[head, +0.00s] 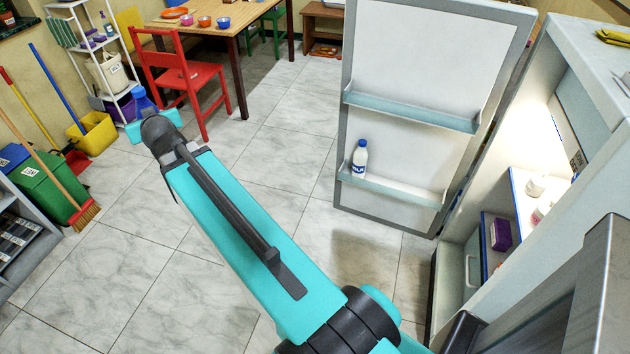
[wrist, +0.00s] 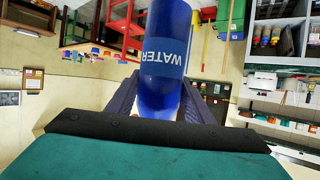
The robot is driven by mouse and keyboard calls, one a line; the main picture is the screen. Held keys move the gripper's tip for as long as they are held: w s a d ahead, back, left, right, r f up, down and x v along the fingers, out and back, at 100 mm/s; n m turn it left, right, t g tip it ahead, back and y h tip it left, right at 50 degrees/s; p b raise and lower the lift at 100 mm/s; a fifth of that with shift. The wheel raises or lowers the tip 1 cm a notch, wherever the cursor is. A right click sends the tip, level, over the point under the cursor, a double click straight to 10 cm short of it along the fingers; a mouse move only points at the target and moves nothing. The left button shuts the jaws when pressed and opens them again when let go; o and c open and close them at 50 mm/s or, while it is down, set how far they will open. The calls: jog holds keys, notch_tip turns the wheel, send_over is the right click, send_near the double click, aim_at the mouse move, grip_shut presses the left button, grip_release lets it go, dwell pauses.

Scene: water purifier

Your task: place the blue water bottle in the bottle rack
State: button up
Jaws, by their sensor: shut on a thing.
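The blue water bottle (wrist: 163,75) fills the middle of the wrist view, with WATER lettering on its side. My gripper (wrist: 166,100) is shut on it, with a dark finger on each side. In the head view, the bottle (head: 142,98) shows in part at the far end of my teal arm, held above the floor at the left. The gripper is mostly hidden there by the arm. I cannot make out a bottle rack in either view.
An open fridge door (head: 405,70) with a milk bottle (head: 360,157) stands at the right. A red chair (head: 183,75) and wooden table (head: 215,38) are at the back. A yellow bucket (head: 92,133) and a green bin (head: 45,190) stand left. The tiled floor between is clear.

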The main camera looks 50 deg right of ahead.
jog(key=s+d+f+m+g+h, duration=0.25)
jog(key=s+d+f, duration=0.4)
jog(key=d, duration=0.55)
jog(key=s+d+f+m+g+h+p, duration=0.1)
jog(key=s+d+f+m+g+h, duration=0.25)
jog(key=s+d, duration=0.6)
jog(key=s+d+f+m+g+h, duration=0.1)
jog(key=s+d+f+m+h, duration=0.15)
jog(key=s+d+f, duration=0.8)
jog(key=s+d+f+m+g, duration=0.1)
jog(key=s+d+f, duration=0.3)
jog(key=s, duration=0.5)
jog(key=s+d+f+m+g+p, duration=0.1)
jog(key=s+d+f, duration=0.3)
jog(key=s, duration=0.5)
jog(key=s+d+f+m+g+h, duration=0.1)
jog(key=s+d+f+m+g, duration=0.2)
jog(key=s, duration=0.6)
jog(key=d+f, duration=0.2)
jog(key=d, duration=0.1)
jog(key=shift+s+d+m, duration=0.3)
jog(key=shift+s+m, duration=0.05)
jog(key=shift+s, duration=0.05)
jog(key=shift+d+f, duration=0.1)
jog(key=w+d+b, duration=0.2)
jog(key=d+b, duration=0.6)
jog(key=b, duration=0.8)
jog(key=shift+d+g, duration=0.25)
jog(key=shift+g, duration=0.05)
